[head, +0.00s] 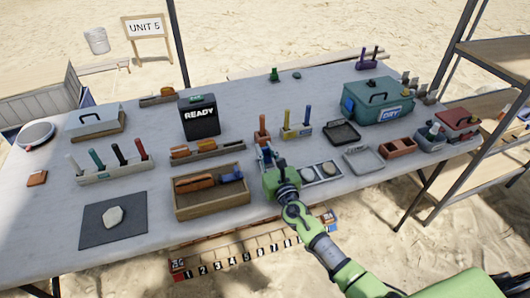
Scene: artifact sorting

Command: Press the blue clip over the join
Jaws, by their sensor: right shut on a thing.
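My right gripper (268,164) is low over the middle of the table, at the right end of the wooden tray. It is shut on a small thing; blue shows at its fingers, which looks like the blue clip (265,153). My gripper and wrist hide most of it and what lies under it, so I cannot tell whether it touches a join. The wooden tray (212,208) holds orange-brown pieces (194,183) and another blue piece (231,174). My left gripper is not in view.
A two-part tray with round pale pieces (320,171) is just right of my gripper. A rack of upright tools (115,165), a black READY box (199,116), a green case (378,100) and small trays (363,159) stand around. The front-left tabletop is mostly clear beside a dark mat (95,236).

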